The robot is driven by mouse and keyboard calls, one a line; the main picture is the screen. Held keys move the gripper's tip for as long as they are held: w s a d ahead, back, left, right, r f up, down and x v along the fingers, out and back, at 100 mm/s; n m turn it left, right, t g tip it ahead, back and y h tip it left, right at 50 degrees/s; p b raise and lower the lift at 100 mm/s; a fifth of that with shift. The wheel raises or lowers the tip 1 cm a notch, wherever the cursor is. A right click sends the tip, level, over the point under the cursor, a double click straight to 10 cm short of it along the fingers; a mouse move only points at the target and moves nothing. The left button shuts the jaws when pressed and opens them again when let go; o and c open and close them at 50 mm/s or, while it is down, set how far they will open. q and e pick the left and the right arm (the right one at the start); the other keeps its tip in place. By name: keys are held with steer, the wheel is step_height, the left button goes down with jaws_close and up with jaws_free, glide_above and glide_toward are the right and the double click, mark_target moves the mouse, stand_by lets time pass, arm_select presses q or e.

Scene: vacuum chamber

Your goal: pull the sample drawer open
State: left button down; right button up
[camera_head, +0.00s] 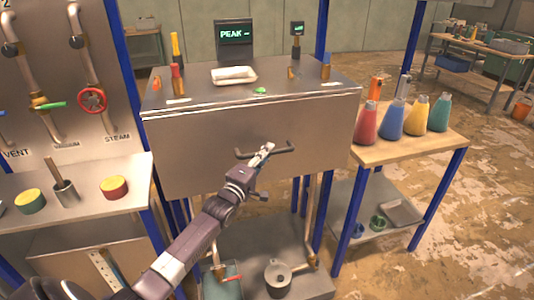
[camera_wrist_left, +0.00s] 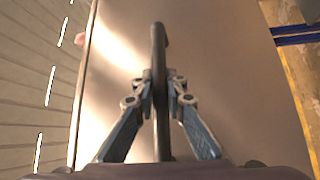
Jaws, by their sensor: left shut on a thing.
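The sample drawer (camera_head: 205,150) is a wide metal front under a tabletop in the middle of the head view. Its dark bar handle (camera_head: 285,151) runs across the front. My left gripper (camera_head: 266,152) is at the handle, near its middle. In the left wrist view, the handle (camera_wrist_left: 158,50) runs upright between the two blue-grey fingers of my left gripper (camera_wrist_left: 160,88), which are shut on it. The drawer front (camera_wrist_left: 225,90) fills most of that view. The drawer looks flush beneath the tabletop. My right gripper is not in view.
The tabletop (camera_head: 200,97) above carries a white tray (camera_head: 233,75), a PEAK display (camera_head: 234,40) and small bottles. A side table (camera_head: 430,135) at right holds coloured flasks. A left bench (camera_head: 90,190) stands close to my arm. A lower shelf (camera_head: 250,285) holds a metal pot (camera_head: 279,280).

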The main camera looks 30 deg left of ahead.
arm_select(q)
steer(key=shift+s+d, duration=0.1)
steer(key=shift+s+d+p, duration=0.1)
steer(key=shift+d+p, duration=0.1)
steer(key=shift+p, duration=0.15)
steer(key=s+d+p, duration=1.1)
steer(key=s+d, duration=1)
steer(key=d, duration=0.4)
steer(key=shift+s, duration=0.3)
steer(key=c, duration=1.9)
jaws_free()
steer(key=shift+c, duration=0.2)
